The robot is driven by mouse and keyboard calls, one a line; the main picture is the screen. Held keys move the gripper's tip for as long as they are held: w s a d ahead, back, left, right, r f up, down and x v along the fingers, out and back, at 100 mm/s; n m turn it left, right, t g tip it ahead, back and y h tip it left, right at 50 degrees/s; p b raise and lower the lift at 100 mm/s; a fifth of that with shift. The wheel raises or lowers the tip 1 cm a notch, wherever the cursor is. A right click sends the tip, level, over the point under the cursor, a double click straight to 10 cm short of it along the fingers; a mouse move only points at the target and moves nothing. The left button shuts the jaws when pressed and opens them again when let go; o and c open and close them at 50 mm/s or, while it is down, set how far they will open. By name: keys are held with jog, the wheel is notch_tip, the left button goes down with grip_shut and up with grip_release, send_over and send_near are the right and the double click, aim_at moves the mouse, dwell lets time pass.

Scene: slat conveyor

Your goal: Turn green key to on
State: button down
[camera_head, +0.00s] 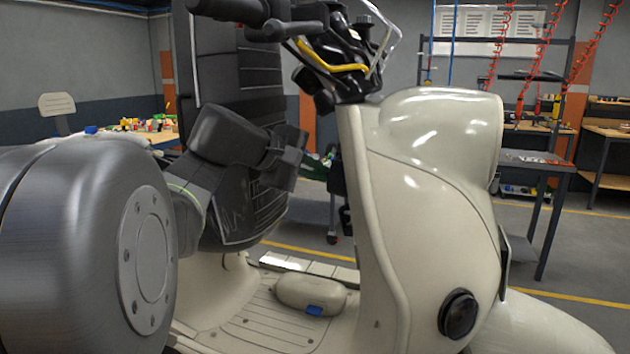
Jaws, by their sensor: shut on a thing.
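A cream scooter (440,165) fills the middle and right, with its front shield upright and black handlebars above. My black gripper (306,162) reaches in from the left to the rear side of the shield, below the handlebars. Its fingers are shut at a small green part (328,160), which looks like the green key beside the dark lock area of the shield. The key's shape and turn angle are mostly hidden by the fingers, so its position cannot be read.
A tall black ribbed panel (240,75) stands close behind my gripper. The scooter's flat footboard (265,325) lies below, with a rounded cream piece (310,292) on it. Workbenches (605,130) stand at the back.

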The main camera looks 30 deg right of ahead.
jog(key=shift+f+h+b, duration=0.25)
jog(key=shift+h+b, duration=0.15)
jog(key=shift+b, duration=1.05)
jog(key=shift+r+m, duration=0.2)
jog(key=shift+m, duration=0.1)
jog(key=shift+f+b, duration=0.25)
jog(key=shift+b, duration=0.55)
jog(key=m+h+b, duration=0.1)
jog(key=h+b, duration=0.1)
jog(key=b, duration=0.4)
jog(key=shift+a+f+t, duration=0.1)
jog(key=shift+f+t, duration=0.05)
jog(key=shift+t, duration=0.15)
jog(key=shift+h+b, duration=0.3)
jog(key=shift+b, duration=0.4)
